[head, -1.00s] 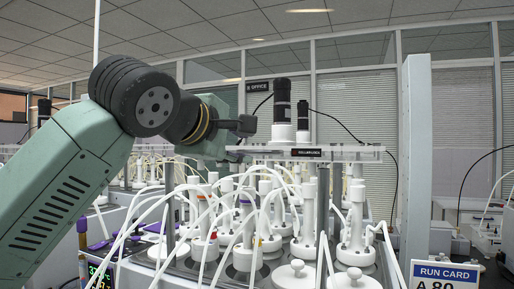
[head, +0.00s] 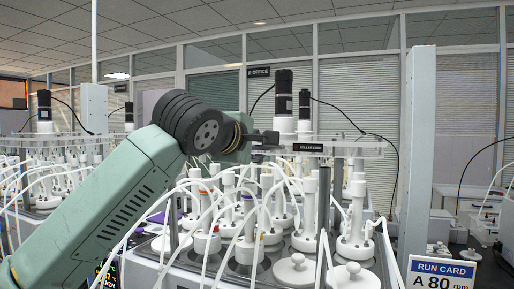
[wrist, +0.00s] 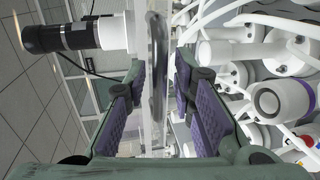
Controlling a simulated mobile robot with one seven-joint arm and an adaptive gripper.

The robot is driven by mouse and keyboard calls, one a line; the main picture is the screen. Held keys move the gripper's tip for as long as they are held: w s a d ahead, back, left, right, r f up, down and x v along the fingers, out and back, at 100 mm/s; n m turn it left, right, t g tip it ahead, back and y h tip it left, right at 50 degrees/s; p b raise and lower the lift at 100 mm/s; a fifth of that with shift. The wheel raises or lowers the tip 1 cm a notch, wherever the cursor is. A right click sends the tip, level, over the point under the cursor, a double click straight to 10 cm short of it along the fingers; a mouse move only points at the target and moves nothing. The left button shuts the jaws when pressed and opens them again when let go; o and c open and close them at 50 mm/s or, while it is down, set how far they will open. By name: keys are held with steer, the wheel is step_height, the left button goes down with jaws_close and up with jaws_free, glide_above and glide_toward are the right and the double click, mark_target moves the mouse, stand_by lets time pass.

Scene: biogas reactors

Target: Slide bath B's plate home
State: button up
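The clear plate (head: 345,148) lies level above the bath in the head view, with a black motor (head: 284,95) standing on it and a small dark label on its front edge. My gripper (head: 268,140) is at the plate's left end; its fingers are small and partly hidden there. In the wrist view, the purple-padded fingers of my gripper (wrist: 157,75) stand apart on either side of a metal bar handle (wrist: 157,55). Gaps show between the handle and both pads. The plate's edge (wrist: 139,100) runs behind the handle. The motor (wrist: 60,38) shows at upper left.
White-capped bottles (head: 247,225) with looping white tubes crowd the bath below the plate. A grey post (head: 418,150) stands at right, beside a run card (head: 441,270) reading A 80 rpm. Another bath with tubed bottles (head: 45,175) is at left.

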jaws_close()
stand_by(0.6)
